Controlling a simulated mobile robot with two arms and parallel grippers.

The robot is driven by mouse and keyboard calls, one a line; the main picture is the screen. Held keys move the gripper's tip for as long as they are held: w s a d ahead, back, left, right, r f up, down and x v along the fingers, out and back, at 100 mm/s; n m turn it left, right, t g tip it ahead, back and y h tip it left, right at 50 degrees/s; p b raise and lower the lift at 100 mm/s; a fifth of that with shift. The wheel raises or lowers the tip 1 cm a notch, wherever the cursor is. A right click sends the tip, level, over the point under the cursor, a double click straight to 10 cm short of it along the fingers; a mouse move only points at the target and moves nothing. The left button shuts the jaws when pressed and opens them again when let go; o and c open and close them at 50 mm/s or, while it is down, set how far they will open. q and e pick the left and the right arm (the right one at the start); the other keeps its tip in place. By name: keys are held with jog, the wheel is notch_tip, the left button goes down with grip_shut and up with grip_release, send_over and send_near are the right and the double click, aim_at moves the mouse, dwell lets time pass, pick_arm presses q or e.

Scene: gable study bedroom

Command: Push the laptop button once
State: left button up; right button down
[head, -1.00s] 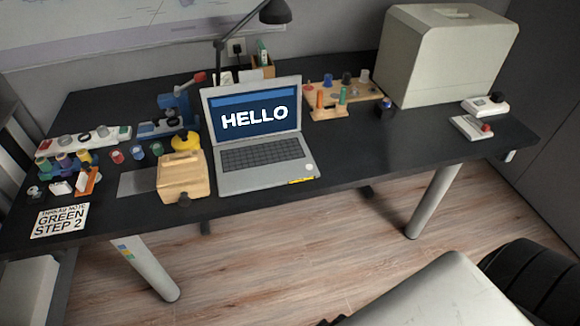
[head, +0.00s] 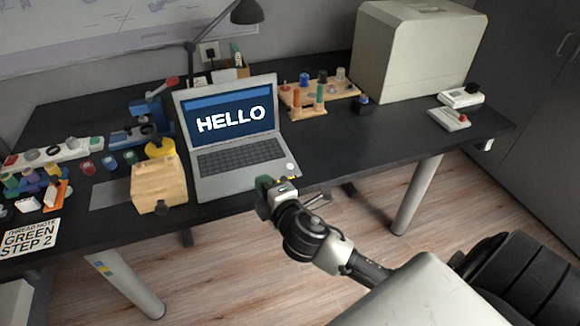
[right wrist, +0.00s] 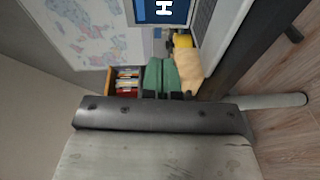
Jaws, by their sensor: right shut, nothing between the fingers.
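The open laptop (head: 234,179) stands on the dark desk, its blue screen reading HELLO. A round pale button (head: 290,167) is on the right front of its deck, partly close behind my gripper in the head view. My right gripper (head: 265,184) is shut and empty, held by the laptop's front edge, left of and below the button in the picture. Whether it touches the laptop I cannot tell. In the right wrist view its green fingers (right wrist: 161,73) are together, and the laptop screen (right wrist: 160,10) shows at the top, cut off. The left gripper is not in view.
A wooden box (head: 158,182) with a dark knob stands left of the laptop. A peg rack (head: 316,92) and a large beige case (head: 415,50) stand to the right. A lamp (head: 246,12) is behind. The desk right of the laptop is mostly clear.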

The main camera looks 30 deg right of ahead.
jog(key=w+a+r+n+t+y, duration=0.1)
jog(key=w+r+n+y, duration=0.25)
jog(key=n, duration=0.45)
jog(key=w+a+r+n+y, duration=0.2)
jog(key=n+y, duration=0.3)
jog(key=n, duration=0.2)
jog(key=n+g+h, duration=0.3)
jog(key=n+g, duration=0.7)
jog(key=n, duration=0.9)
send_over(290, 167)
notch_tip(290, 167, down, 4)
jog(key=shift+f, duration=0.1)
jog(key=shift+f+b, duration=2.8)
jog(key=shift+f, duration=1.5)
jog(key=shift+f, duration=0.15)
